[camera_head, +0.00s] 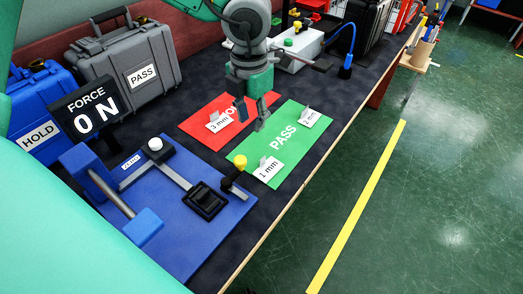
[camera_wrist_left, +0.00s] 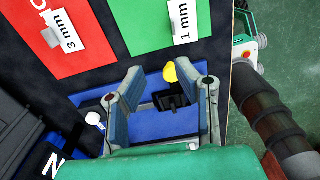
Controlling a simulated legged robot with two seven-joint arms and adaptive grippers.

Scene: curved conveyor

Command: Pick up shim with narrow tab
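Three small labelled grey shims lie on the mats. The 3 mm shim (camera_head: 225,113) is on the red mat (camera_head: 196,124). The 1 mm shim (camera_head: 265,161) is at the near end of the green PASS mat (camera_head: 300,158), and another shim (camera_head: 308,109) is at its far right. I cannot tell which has the narrow tab. My left gripper (camera_head: 252,116) hangs over the mats between the shims, pointing down and empty. In the left wrist view its fingers (camera_wrist_left: 162,75) are spread, and the 1 mm label (camera_wrist_left: 184,20) and 3 mm label (camera_wrist_left: 64,30) lie beyond them. My right gripper is not in view.
A blue fixture (camera_head: 220,225) with a lever, a black block and a yellow knob (camera_head: 240,161) stands near. A FORCE display (camera_head: 92,110) reads 0 N. Grey PASS (camera_head: 125,70) and blue HOLD cases stand left. The table edge runs along the right.

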